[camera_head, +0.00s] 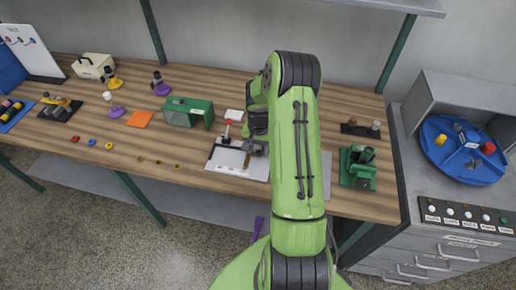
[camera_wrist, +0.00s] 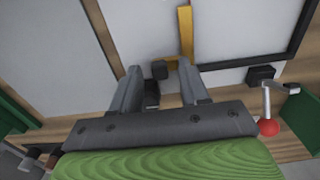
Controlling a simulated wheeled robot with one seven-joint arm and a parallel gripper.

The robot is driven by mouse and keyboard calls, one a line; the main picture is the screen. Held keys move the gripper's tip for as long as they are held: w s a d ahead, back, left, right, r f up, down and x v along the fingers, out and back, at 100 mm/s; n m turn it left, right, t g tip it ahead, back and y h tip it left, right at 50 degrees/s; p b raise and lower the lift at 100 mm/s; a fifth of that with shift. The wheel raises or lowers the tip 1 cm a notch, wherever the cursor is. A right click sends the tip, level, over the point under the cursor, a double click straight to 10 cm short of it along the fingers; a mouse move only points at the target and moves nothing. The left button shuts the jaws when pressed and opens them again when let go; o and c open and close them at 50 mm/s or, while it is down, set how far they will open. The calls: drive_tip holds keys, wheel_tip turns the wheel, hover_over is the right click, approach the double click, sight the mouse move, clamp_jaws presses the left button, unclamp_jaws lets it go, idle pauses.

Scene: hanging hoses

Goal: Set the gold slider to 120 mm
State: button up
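A gold strip (camera_wrist: 186,32), which I take to be the gold slider, stands out against a pale plate in the wrist view. My gripper (camera_wrist: 159,76) is open, with one finger on each side of the dark block. I cannot tell whether either finger touches it. In the head view a small gold part (camera_head: 258,149) shows beside my arm on the white plate (camera_head: 228,159) on the workbench. My arm hides part of this area. No scale marks are readable.
A lever with a red ball (camera_wrist: 268,127) stands close to my gripper; its red top also shows in the head view (camera_head: 228,122). A green box (camera_head: 188,112) is to the left and a green fixture (camera_head: 358,168) to the right. The bench (camera_head: 215,85) behind is mostly clear.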

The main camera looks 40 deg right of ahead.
sight(258, 152)
wheel_tip(258, 152, up, 16)
drive_tip(key=p, duration=0.1)
drive_tip(key=shift+f+p, duration=0.15)
drive_tip(key=shift+p, duration=0.2)
idle(0.4)
